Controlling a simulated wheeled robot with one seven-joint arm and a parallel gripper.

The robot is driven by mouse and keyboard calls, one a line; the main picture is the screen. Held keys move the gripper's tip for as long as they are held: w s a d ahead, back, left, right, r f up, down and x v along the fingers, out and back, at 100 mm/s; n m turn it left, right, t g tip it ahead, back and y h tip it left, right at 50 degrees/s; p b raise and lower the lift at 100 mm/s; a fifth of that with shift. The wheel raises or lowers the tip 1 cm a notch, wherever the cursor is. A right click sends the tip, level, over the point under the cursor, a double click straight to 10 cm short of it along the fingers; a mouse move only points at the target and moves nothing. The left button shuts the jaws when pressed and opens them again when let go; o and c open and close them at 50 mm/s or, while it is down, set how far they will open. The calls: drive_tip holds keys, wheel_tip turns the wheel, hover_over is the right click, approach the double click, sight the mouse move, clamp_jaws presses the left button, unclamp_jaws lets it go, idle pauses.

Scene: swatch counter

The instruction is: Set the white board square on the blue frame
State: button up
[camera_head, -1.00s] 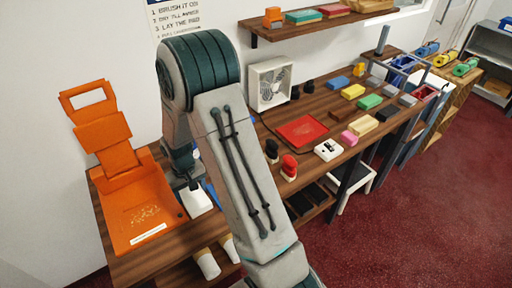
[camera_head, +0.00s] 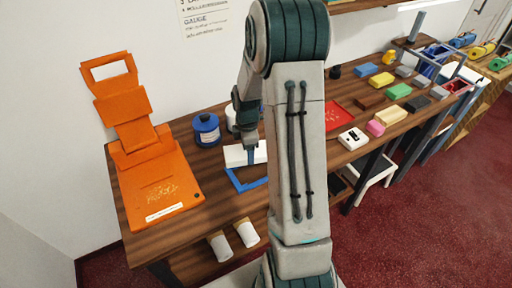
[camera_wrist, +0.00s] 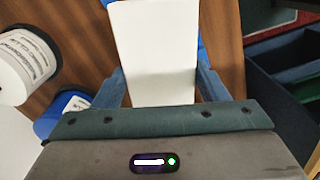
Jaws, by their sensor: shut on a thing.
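The white board (camera_head: 237,157) is held in my gripper (camera_head: 250,148). In the wrist view the board (camera_wrist: 154,45) sits between the two blue-grey fingers of my gripper (camera_wrist: 162,88), which are shut on its sides. The blue frame (camera_head: 250,186) lies on the wooden counter just in front of and below the board in the head view. Its front part shows; the board and my arm hide the rest. Bits of blue show beside the board in the wrist view. I cannot tell whether the board touches the frame.
An orange hinged press (camera_head: 150,175) stands open at the left. A blue canister (camera_head: 206,130) stands behind the board. My arm covers the middle of the head view. A white device (camera_head: 352,138) and several coloured blocks lie to the right. White rolls (camera_head: 246,233) sit below the counter's front edge.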

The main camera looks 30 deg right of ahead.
drive_tip(key=d+n, duration=0.2)
drive_tip(key=n, duration=0.1)
drive_tip(key=shift+s+d+r+n, duration=0.15)
drive_tip(key=shift+s+d+n, duration=0.15)
drive_tip(key=b, duration=0.6)
hover_over(256, 170)
drive_tip(key=shift+f, duration=3.85)
drive_tip(key=shift+d+f+b, duration=0.1)
drive_tip(key=shift+f+b, duration=0.35)
drive_tip(key=shift+f, duration=0.15)
drive_tip(key=o, duration=1.1)
drive_tip(key=shift+o, duration=0.2)
wheel_tip(256, 170, up, 14)
drive_tip(key=shift+b, duration=0.5)
